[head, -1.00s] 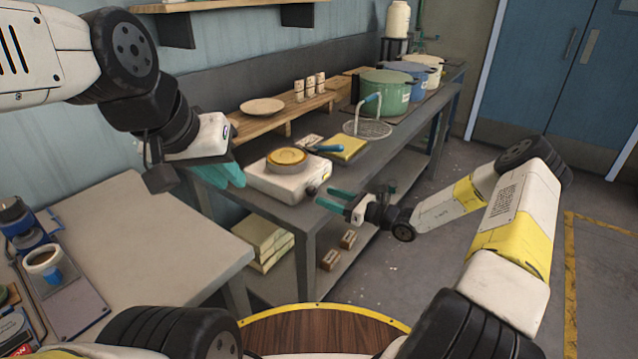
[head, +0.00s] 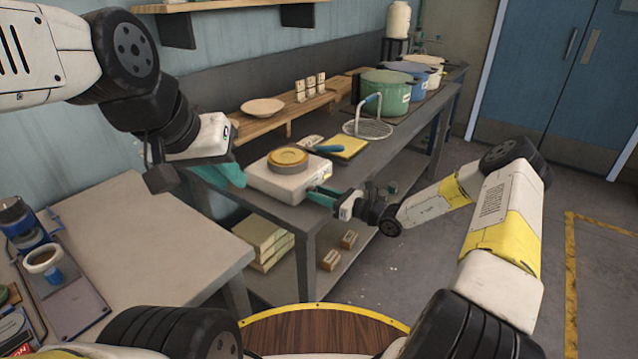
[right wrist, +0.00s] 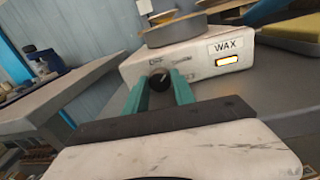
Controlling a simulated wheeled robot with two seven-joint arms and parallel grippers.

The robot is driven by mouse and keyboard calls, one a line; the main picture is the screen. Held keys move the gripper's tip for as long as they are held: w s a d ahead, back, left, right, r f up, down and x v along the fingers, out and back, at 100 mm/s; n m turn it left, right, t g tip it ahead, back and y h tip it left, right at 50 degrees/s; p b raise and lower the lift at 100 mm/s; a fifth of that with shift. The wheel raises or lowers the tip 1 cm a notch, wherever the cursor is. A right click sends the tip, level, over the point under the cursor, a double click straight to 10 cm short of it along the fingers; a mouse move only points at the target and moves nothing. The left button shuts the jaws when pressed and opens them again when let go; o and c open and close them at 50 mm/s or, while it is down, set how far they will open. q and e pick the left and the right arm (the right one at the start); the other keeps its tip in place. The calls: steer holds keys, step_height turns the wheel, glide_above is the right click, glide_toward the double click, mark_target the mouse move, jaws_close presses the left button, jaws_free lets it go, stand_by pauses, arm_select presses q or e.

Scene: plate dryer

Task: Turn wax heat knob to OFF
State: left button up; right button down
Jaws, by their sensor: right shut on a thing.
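The white wax heater (head: 285,184) stands on the grey workbench with a round tan-topped pan (head: 288,158) on it. In the right wrist view its front (right wrist: 195,66) carries a "WAX" label and a lit orange indicator (right wrist: 227,61). The black wax heat knob (right wrist: 160,79) has a pale pointer line tilted up to the right. My right gripper (right wrist: 160,84) is shut on the knob, one teal finger on each side; in the head view the gripper (head: 320,196) hides the knob. My left gripper (head: 226,174) hangs left of the heater, its finger gap not clear.
A plate (head: 263,107) sits on a wooden shelf. A second table (head: 160,235) is at the left.

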steer(key=n, duration=0.4)
steer(key=shift+s+n, duration=0.1)
steer(key=shift+n, duration=0.3)
steer(key=shift+n+h, duration=0.4)
steer(key=shift+n, duration=1.8)
steer(key=c, duration=1.1)
jaws_free()
steer(key=shift+o, duration=0.3)
steer(key=shift+s, duration=0.1)
steer(key=shift+f, duration=0.1)
